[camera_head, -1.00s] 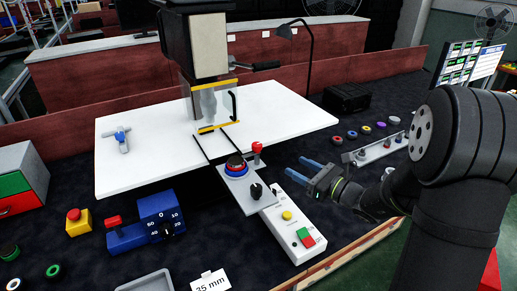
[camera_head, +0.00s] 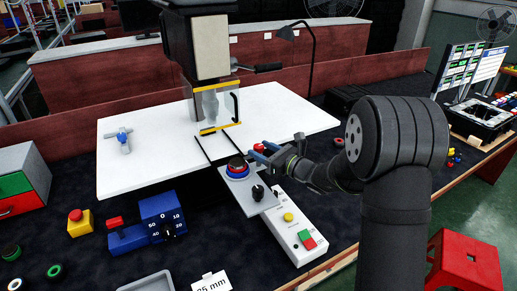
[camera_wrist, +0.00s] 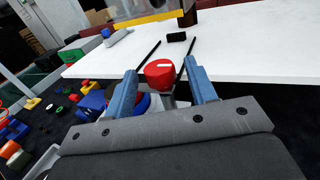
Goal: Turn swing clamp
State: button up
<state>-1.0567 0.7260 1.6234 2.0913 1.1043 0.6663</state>
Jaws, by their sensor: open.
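A red knob (camera_head: 259,147) with a white line on top stands on a short post beside the front edge of the white table. In the wrist view this red knob (camera_wrist: 160,73) sits between my two blue fingers. My gripper (camera_head: 263,153) is open, with a finger on either side of the knob; contact is not clear. The fingers also show in the wrist view (camera_wrist: 163,82). A grey piece with a blue handle (camera_head: 123,139) lies on the left of the white table. I cannot tell which of these is the swing clamp.
A round red and blue button (camera_head: 238,168) and a black dial (camera_head: 258,192) sit on the grey plate by my gripper. A white control box (camera_head: 295,225) lies in front. The white table (camera_head: 150,165) is mostly bare; the press (camera_head: 208,50) stands behind.

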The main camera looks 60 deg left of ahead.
jog(key=shift+x, duration=0.9)
jog(key=shift+c, duration=0.2)
jog(key=c, duration=0.9)
jog(key=shift+m+t+y, duration=0.3)
jog(key=shift+m+t, duration=0.3)
jog(key=shift+t, duration=0.3)
jog(key=o, duration=0.9)
jog(key=shift+o, duration=0.2)
jog(key=shift+d, duration=0.1)
